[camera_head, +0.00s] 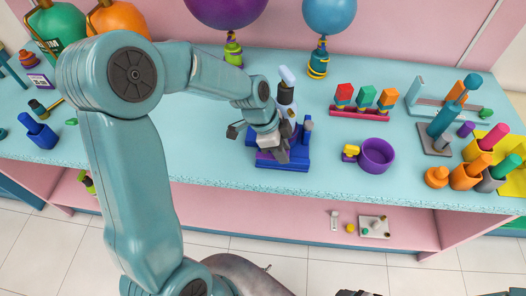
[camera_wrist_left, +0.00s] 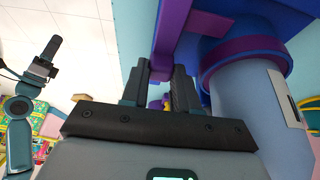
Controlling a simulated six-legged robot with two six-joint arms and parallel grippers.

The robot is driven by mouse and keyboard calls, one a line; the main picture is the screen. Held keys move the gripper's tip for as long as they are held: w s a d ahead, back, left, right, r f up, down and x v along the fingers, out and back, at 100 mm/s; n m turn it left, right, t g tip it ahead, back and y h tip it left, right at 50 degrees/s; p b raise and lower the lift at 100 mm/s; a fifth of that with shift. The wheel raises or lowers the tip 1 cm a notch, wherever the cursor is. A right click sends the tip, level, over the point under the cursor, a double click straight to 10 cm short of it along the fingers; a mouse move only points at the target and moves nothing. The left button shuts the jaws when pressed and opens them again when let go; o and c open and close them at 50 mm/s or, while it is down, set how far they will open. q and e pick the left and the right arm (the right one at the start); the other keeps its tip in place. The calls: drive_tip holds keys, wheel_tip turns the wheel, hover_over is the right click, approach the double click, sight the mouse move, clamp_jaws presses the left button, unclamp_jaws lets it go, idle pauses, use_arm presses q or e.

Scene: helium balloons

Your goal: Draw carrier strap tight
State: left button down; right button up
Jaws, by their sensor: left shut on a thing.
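The carrier (camera_head: 284,164) is a blue and purple stand on the bench, holding a pale cylinder (camera_head: 286,77) with a dark middle. In the left wrist view this cylinder (camera_wrist_left: 245,95) stands at the right, with a purple band around its top. A purple strap (camera_wrist_left: 172,35) runs down to my left fingertips. My left gripper (camera_head: 272,148) is at the carrier's front left and shut on the strap; its jaws (camera_wrist_left: 160,88) hide the strap's end. My right gripper (camera_wrist_left: 44,66) appears small at the left of the wrist view, away from the carrier; its jaws are unclear.
A purple ring-shaped bowl (camera_head: 377,156) and a red rack with colored blocks (camera_head: 361,112) stand right of the carrier. Balloon weights (camera_head: 318,63) stand behind it. Orange cups (camera_head: 464,177) and a yellow tray are at far right. The bench front edge (camera_head: 340,189) is close.

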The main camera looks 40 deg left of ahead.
use_arm(q)
drive_tip(key=shift+w+d, duration=0.45)
drive_tip(key=shift+d, duration=0.4)
drive_tip(key=shift+w+d, duration=0.3)
drive_tip(key=shift+d, duration=0.1)
drive_tip(key=shift+d+f+b, duration=0.1)
drive_tip(key=shift+b, duration=0.2)
drive_tip(key=shift+w+d, duration=0.3)
drive_tip(key=shift+d, duration=0.1)
drive_tip(key=c, duration=0.8)
unclamp_jaws()
drive_tip(key=shift+c, duration=0.2)
